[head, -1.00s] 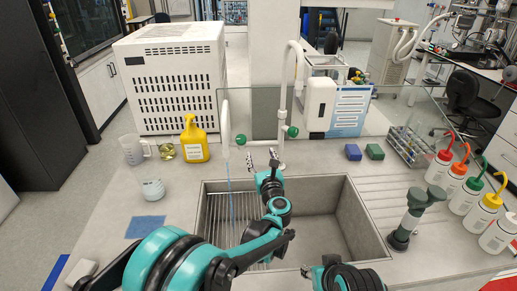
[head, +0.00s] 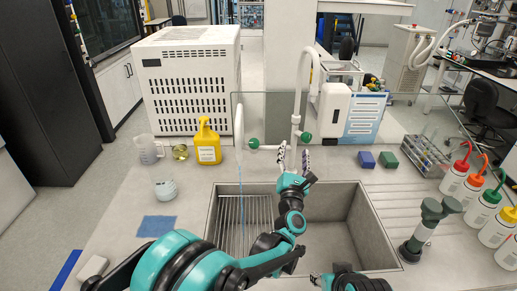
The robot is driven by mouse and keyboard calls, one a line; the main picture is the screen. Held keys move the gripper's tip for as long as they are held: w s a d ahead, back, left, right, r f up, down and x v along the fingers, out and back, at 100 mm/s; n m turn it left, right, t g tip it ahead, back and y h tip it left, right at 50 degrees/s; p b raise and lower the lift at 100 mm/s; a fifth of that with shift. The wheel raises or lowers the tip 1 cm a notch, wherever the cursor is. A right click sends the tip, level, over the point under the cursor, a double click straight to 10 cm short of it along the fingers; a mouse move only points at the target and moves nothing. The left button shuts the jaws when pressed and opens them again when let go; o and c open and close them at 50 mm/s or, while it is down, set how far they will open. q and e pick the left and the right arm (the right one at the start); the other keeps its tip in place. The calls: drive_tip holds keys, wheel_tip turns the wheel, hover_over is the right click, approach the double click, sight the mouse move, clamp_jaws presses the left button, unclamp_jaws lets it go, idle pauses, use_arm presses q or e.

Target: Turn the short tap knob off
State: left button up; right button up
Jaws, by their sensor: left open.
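The short tap (head: 239,122) is a white spout at the back edge of the sink, with a green knob (head: 253,143) on its right side. A thin blue stream of water (head: 241,200) hangs below it into the sink (head: 340,225). A taller white tap (head: 303,75) stands to the right, with its own green knob (head: 306,136). My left gripper (head: 295,160) is open and empty, fingers pointing up and away, in front of the tall tap's base and right of the short tap's knob, apart from that knob. My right gripper (head: 320,281) is only partly visible at the bottom edge.
A yellow bottle (head: 207,146), a beaker (head: 148,150) and a small white pot (head: 165,188) stand left of the sink. A dark green stand (head: 425,228) and several wash bottles (head: 485,208) are on the right. A clear panel stands behind the taps.

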use_arm(q)
drive_tip(key=d+m+g+h, duration=0.2)
drive_tip(key=d+m+h, duration=0.3)
drive_tip(key=m, duration=0.4)
drive_tip(key=m+g+y+p, duration=0.1)
drive_tip(key=m+y, duration=1)
drive_tip(key=m, duration=0.6)
approach(254, 146)
drive_tip(key=w, duration=0.3)
drive_tip(key=shift+w+f, duration=0.25)
drive_tip(key=shift+w, duration=0.15)
drive_tip(key=shift+w+a+r, duration=0.25)
drive_tip(key=shift+w+a, duration=0.1)
drive_tip(key=shift+w, duration=0.05)
drive_tip(key=w, duration=0.2)
drive_tip(key=w+b, duration=0.1)
drive_tip(key=w, duration=0.1)
drive_tip(key=w+a, duration=0.1)
drive_tip(key=w, duration=0.1)
drive_tip(key=shift+w+b, duration=0.1)
drive_tip(key=shift+b, duration=0.25)
drive_tip(key=shift+w, duration=0.4)
drive_tip(key=c, duration=1.2)
